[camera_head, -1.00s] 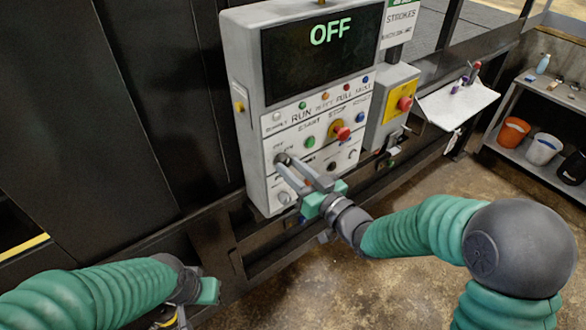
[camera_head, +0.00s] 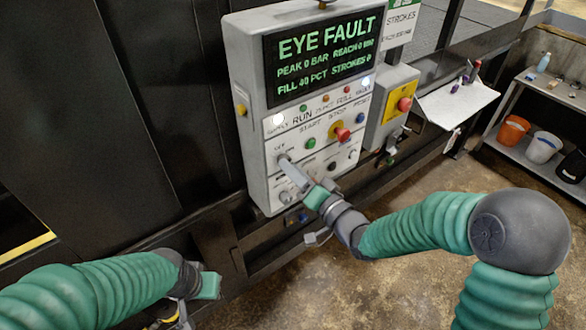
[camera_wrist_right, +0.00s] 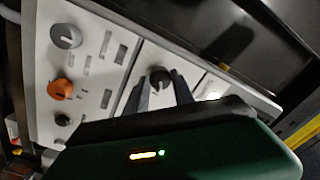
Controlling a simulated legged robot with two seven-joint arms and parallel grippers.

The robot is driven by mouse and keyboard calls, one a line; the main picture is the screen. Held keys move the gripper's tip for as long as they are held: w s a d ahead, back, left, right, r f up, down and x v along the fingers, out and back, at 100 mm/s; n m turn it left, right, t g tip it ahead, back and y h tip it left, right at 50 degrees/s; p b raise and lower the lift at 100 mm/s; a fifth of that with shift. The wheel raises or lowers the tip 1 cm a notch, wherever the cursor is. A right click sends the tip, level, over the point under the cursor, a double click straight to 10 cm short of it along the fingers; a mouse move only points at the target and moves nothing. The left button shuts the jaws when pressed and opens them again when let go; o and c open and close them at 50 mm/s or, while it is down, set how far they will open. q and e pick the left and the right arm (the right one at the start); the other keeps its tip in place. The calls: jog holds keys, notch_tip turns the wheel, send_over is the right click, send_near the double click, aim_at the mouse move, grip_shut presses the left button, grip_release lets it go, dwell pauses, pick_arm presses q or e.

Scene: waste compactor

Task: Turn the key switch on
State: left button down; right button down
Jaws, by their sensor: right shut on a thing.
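The key switch (camera_head: 284,158) is a small dark knob at the left of the grey control panel's lower part. In the right wrist view the dark key switch (camera_wrist_right: 160,76) sits between the two finger ends. My right gripper (camera_head: 287,163) is shut on it, its fingers reaching in from the lower right, rolled so that they overlap in the head view. The panel's display (camera_head: 322,58) reads EYE FAULT, with smaller green lines below. My left gripper (camera_head: 182,312) is at the bottom left, away from the panel; its fingers are too unclear to judge.
A red emergency button (camera_head: 342,134) and a green start button (camera_head: 310,143) are on the panel near my right gripper. A white shelf (camera_head: 458,101) and a grey bench (camera_head: 560,92) are farther right.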

jog(key=shift+w+r, duration=0.1)
jog(key=shift+r, duration=0.05)
dwell(0.3)
jog(key=c, duration=1.4)
grip_release()
jog(key=shift+c, duration=0.2)
jog(key=o, duration=0.4)
jog(key=shift+w+f, duration=0.2)
jog(key=shift+s+a, duration=0.1)
jog(key=shift+s, duration=0.05)
